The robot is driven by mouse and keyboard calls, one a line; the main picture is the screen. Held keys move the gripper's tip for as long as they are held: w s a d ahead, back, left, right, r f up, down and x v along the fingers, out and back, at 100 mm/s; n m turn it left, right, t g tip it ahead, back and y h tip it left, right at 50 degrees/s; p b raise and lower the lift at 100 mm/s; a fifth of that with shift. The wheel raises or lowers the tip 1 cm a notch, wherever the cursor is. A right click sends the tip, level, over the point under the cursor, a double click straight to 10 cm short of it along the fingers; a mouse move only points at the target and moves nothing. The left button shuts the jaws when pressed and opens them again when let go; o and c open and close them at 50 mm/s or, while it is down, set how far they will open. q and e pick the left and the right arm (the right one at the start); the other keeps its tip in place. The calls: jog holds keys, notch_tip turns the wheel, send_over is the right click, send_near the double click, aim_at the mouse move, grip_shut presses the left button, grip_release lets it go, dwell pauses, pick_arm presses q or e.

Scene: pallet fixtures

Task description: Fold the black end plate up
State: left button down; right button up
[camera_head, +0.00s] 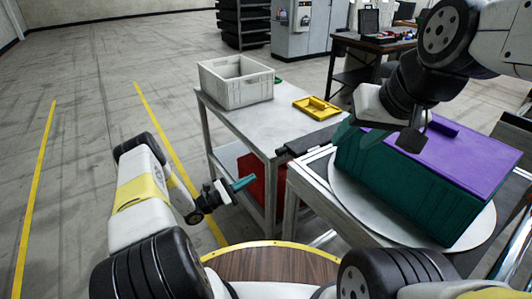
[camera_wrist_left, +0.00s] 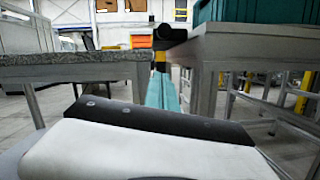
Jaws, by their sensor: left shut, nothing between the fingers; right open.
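The black end plate (camera_head: 308,142) lies roughly flat in the head view, between the grey table and the stand with the turntable. In the left wrist view a dark bar (camera_wrist_left: 178,36) at the gap between the two tops looks like the same plate, seen edge-on. My left gripper (camera_head: 243,183) has teal fingers, shut and empty, below and to the left of the plate and apart from it. Its fingers also show in the left wrist view (camera_wrist_left: 162,92), pointing into the gap. My right gripper (camera_head: 410,138) is open over the near side of a teal crate.
The teal crate (camera_head: 385,190) with a purple lid (camera_head: 465,160) stands on a round turntable (camera_head: 480,232). A grey bin (camera_head: 237,88) and a yellow tray (camera_head: 317,108) are on the grey table (camera_head: 262,120). A red box (camera_head: 250,175) sits underneath. The floor at left is clear.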

aim_at(271, 160)
pick_arm(q)
jog(key=x, duration=0.9)
jog(key=shift+w+d, duration=0.1)
jog(key=r, duration=0.3)
jog(key=shift+d, duration=0.35)
jog(key=shift+d+r, duration=0.1)
jog(key=shift+r, duration=0.35)
jog(key=shift+r+m, duration=0.35)
jog(key=shift+m, duration=0.15)
jog(key=shift+w+a+r+m+g, duration=0.1)
jog(key=shift+a+r+m+g, duration=0.25)
jog(key=shift+m, duration=0.5)
jog(key=shift+w+r+m+g, duration=0.1)
jog(key=shift+r+m+g, duration=0.15)
jog(key=shift+r+m, duration=0.5)
jog(key=s+d+r+m+g+y, duration=0.1)
jog(key=r+m, duration=0.6)
jog(key=m, duration=0.7)
jog(key=s+d+g, duration=0.1)
jog(key=s+g, duration=0.1)
jog(key=shift+s+d+r, duration=0.3)
jog(key=shift+r, duration=0.05)
